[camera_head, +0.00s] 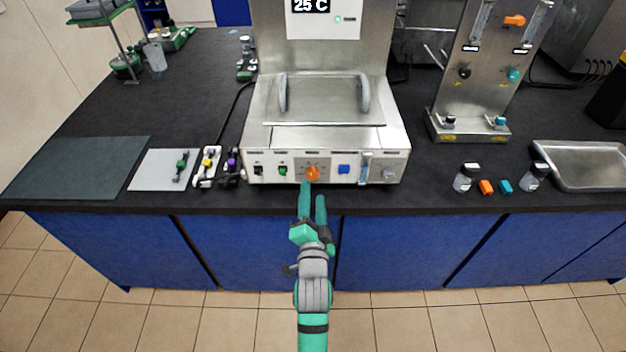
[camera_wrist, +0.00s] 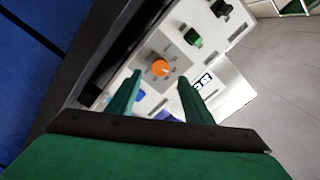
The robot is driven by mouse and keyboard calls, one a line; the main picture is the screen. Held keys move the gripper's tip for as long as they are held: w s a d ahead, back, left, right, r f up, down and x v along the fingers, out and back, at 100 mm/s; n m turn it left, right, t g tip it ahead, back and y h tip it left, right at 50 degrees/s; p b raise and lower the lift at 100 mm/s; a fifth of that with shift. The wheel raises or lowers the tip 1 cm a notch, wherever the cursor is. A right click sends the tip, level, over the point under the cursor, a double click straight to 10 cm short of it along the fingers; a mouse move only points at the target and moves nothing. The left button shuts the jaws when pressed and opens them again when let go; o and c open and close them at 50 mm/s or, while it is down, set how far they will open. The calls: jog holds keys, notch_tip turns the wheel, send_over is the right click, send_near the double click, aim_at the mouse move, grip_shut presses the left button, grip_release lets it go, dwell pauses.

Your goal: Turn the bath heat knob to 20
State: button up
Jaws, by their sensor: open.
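The bath heat knob appears to be the orange knob (camera_head: 312,173) in the middle of the front panel of the steel water bath (camera_head: 322,136). In the wrist view the orange knob (camera_wrist: 160,68) lies beyond and between my fingertips, with tick marks around it too small to read. My gripper (camera_head: 312,190) is open, just in front of and slightly below the knob. It also shows in the wrist view (camera_wrist: 160,80), its two green fingers spread and apparently not touching the knob. A display (camera_head: 310,6) above the bath reads 25 C.
Small tools lie left of the bath. Two jars and a metal tray (camera_head: 585,168) stand to the right. The counter's front edge is close below my fingers.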

aim_at(313, 176)
jog(key=w, duration=0.6)
jog(key=shift+w, duration=0.3)
jog(key=c, duration=1.1)
